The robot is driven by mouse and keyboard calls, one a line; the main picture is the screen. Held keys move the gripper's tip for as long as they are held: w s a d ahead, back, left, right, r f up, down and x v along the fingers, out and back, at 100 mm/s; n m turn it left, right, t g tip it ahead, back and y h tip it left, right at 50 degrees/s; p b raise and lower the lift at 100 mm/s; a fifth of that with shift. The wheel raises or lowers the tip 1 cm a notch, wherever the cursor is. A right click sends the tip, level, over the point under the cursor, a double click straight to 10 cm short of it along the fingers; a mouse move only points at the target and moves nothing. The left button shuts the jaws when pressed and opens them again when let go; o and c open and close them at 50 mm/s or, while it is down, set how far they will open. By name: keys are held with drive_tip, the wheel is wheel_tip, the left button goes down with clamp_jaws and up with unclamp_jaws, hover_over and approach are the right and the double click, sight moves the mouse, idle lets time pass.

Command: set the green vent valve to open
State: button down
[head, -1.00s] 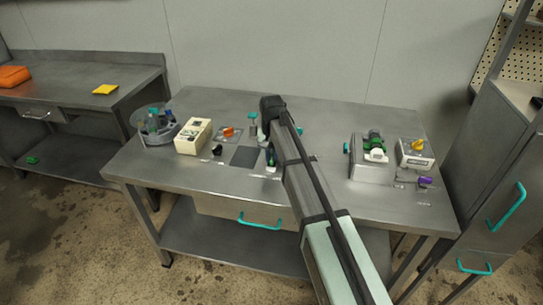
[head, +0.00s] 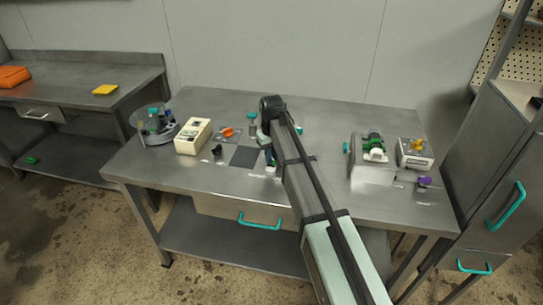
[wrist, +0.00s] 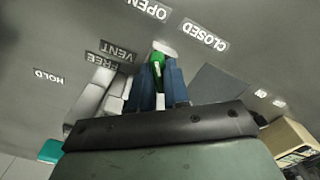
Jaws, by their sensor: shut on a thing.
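The green vent valve (wrist: 157,64) shows in the wrist view as a small green handle with a white mark, near a pale rounded end. The blue fingers of my gripper (wrist: 160,82) are shut on it, one on each side. OPEN (wrist: 148,8) and CLOSED (wrist: 203,35) labels lie beyond the handle, on the grey surface. A VENT label (wrist: 117,51) is to its left. In the head view my arm hides the valve, and only a bit of my gripper (head: 268,155) shows. I cannot tell which label the handle points to.
FREE and HOLD (wrist: 48,76) labels are at the left in the wrist view. On the steel bench (head: 225,180) stand a cream box (head: 193,136), a round rack (head: 152,128), an orange knob (head: 227,132) and, at right, a block with a green and white valve (head: 375,148).

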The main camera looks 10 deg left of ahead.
drive_tip(key=c, duration=1.1)
unclamp_jaws()
drive_tip(key=shift+r, duration=0.15)
wheel_tip(320, 180, up, 14)
drive_tip(key=shift+f, duration=0.25)
